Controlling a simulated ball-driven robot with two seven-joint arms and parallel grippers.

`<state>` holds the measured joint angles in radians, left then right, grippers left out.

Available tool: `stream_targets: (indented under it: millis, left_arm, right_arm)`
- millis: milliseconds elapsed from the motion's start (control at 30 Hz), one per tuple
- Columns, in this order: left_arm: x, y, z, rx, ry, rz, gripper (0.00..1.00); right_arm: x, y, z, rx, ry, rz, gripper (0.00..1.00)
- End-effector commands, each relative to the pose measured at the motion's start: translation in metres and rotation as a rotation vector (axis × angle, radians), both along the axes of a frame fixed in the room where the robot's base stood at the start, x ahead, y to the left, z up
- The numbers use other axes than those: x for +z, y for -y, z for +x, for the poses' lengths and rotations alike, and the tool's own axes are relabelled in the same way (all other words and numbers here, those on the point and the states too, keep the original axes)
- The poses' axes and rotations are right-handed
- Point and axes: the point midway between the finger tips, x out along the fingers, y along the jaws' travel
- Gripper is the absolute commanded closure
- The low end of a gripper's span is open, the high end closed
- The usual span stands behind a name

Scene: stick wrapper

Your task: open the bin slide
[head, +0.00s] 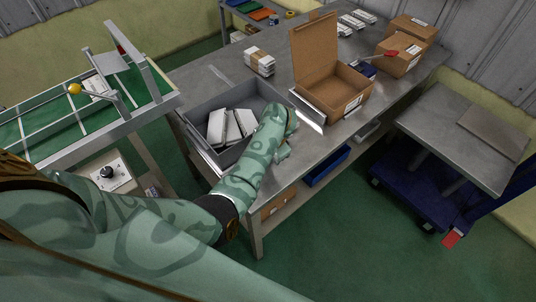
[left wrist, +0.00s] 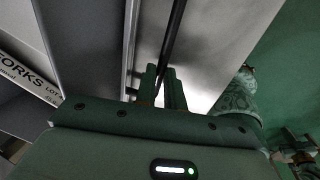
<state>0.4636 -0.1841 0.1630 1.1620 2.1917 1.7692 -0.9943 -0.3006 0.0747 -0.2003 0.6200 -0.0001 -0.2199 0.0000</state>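The grey bin (head: 196,152) stands at the left end of the metal table and holds several white boxes. My left arm reaches over the bin's right side in the head view and hides that side and the gripper's fingertips. In the left wrist view the two fingers of my left gripper (left wrist: 163,85) stand close together beside a grey bin wall (left wrist: 88,50). A thin dark bar (left wrist: 173,35) runs away from between them. I cannot tell whether they are clamped on it. I cannot make out the slide for certain. I cannot identify my right gripper in either view.
An open cardboard box (head: 342,95) stands right of the bin, with a smaller carton (head: 400,54) behind. A grey-topped cart (head: 470,135) stands to the right. A green-topped station (head: 60,135) is at the left. The green floor (head: 330,240) in front of the table is clear.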

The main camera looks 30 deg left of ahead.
Motion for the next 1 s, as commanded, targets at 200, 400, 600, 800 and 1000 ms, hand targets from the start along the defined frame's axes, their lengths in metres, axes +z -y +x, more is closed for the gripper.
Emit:
stream_targets:
  millis: [200,400,600,800,1000]
  left_arm:
    - [0.0,0.0,0.0,0.0,0.001,-0.001,0.67]
    - [0.003,0.001,0.0,0.0,0.001,-0.001,0.67]
    - [0.036,0.007,-0.001,-0.001,0.005,-0.002,0.67]
    - [0.067,0.012,-0.004,-0.001,0.004,-0.001,0.67]
    - [0.074,0.014,-0.005,0.0,0.001,-0.001,0.67]
  right_arm:
    - [0.0,0.004,0.001,0.002,0.001,-0.005,1.0]
    - [0.002,0.005,0.001,0.003,0.002,-0.007,1.0]
    - [0.018,0.005,0.004,0.003,0.01,-0.007,1.0]
    - [0.031,0.005,0.007,0.002,0.015,-0.007,1.0]
    - [0.032,0.005,0.007,0.002,0.016,-0.007,1.0]
